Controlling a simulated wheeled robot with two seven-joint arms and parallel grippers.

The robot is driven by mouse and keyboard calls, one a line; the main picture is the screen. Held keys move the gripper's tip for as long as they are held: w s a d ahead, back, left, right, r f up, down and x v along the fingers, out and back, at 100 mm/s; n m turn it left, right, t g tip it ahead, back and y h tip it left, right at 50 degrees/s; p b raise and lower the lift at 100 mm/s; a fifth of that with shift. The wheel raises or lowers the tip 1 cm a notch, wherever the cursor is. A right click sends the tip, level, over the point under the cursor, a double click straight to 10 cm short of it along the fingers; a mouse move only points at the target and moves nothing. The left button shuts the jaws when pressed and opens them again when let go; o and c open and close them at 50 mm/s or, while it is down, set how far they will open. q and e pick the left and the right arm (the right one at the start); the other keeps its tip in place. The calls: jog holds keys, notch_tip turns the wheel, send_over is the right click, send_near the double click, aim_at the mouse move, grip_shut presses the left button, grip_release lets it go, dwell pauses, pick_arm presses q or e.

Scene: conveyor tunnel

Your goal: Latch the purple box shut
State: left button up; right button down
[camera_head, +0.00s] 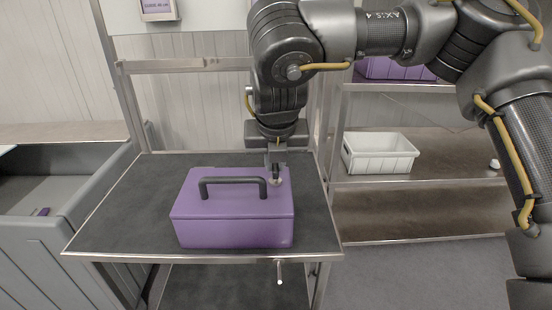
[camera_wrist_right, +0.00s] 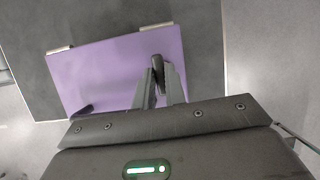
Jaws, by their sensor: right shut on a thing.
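The purple box (camera_head: 232,228) stands on the dark top of a metal-framed table with its lid down. A dark arched handle (camera_head: 232,182) rises from the lid; one end of it also shows in the right wrist view (camera_wrist_right: 81,109). My right gripper (camera_head: 275,170) points down at the lid's right rear part, beside the handle. In the right wrist view its fingers (camera_wrist_right: 159,80) are closed around a small dark latch piece (camera_wrist_right: 157,63) over the lid (camera_wrist_right: 105,72). A pale round base (camera_head: 275,182) shows below the fingertips. My left gripper is not in view.
A grey bin (camera_head: 60,245) stands left of the table. A white crate (camera_head: 380,153) sits on a shelf at the right, with another purple box (camera_head: 395,69) above. Bare table top (camera_head: 110,215) lies left of the box.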

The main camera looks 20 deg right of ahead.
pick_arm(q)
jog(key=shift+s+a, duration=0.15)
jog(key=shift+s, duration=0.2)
pick_arm(e)
jog(key=shift+m, duration=0.3)
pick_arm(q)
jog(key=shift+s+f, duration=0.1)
pick_arm(e)
jog(key=c, duration=1.4)
grip_release()
jog(key=shift+a, duration=0.1)
jog(key=shift+c, duration=0.2)
jog(key=shift+r, duration=0.1)
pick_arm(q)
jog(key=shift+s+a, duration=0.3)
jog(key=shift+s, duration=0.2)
pick_arm(e)
jog(key=v, duration=1)
jog(key=shift+r, duration=0.25)
